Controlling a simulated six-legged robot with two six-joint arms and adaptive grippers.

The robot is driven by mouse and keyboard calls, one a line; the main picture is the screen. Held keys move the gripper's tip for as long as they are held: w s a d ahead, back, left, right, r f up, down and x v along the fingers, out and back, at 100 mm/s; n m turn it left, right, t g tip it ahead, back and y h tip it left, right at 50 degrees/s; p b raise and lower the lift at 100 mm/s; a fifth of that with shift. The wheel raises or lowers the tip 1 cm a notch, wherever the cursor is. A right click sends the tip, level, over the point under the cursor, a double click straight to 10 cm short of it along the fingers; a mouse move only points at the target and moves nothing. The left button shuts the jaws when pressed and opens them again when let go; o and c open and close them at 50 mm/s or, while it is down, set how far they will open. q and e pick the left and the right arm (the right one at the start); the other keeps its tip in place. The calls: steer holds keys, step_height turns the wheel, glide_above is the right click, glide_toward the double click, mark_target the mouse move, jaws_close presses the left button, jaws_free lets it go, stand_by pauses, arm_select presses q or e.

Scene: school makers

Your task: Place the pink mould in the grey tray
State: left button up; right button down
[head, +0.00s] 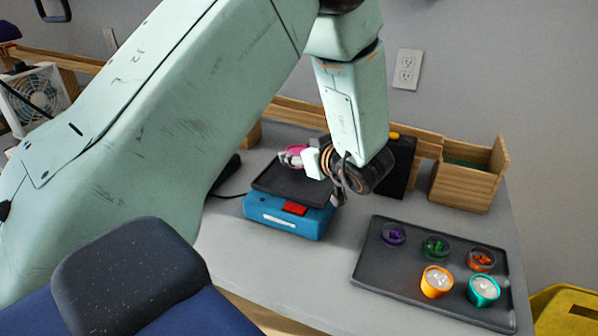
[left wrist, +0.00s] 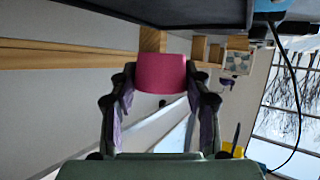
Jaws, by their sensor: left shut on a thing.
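The pink mould (head: 294,150) shows in the head view just beyond the back edge of the blue scale's dark plate, partly hidden by my left gripper (head: 310,162). In the left wrist view the pink mould (left wrist: 161,72) sits between the two fingers of my left gripper (left wrist: 160,88), which is shut on it. The grey tray (head: 385,278) lies on the table at the right of the head view, apart from the mould and gripper. It carries several small cups. My right gripper is not in view.
A blue scale (head: 286,215) with a dark plate stands below my left wrist. On the tray are an orange cup (head: 436,283), a teal cup (head: 483,291) and clear dishes. A wooden box (head: 466,183) stands behind it. The tray's front left part is bare.

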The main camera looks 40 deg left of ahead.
mark_target(299, 179)
arm_select(q)
steer(key=shift+f, duration=2)
steer(key=o, duration=1.3)
steer(key=shift+f, duration=0.1)
steer(key=shift+c, duration=0.2)
steer(key=shift+f+b, duration=0.2)
steer(key=shift+b, duration=0.45)
steer(key=v, duration=0.2)
steer(key=p+v, duration=0.1)
steer(key=v, duration=0.1)
steer(key=p+v, duration=0.1)
steer(key=v, duration=0.2)
steer(key=shift+s+a+r, duration=0.25)
steer(key=shift+s+d, duration=0.15)
steer(key=shift+d, duration=0.25)
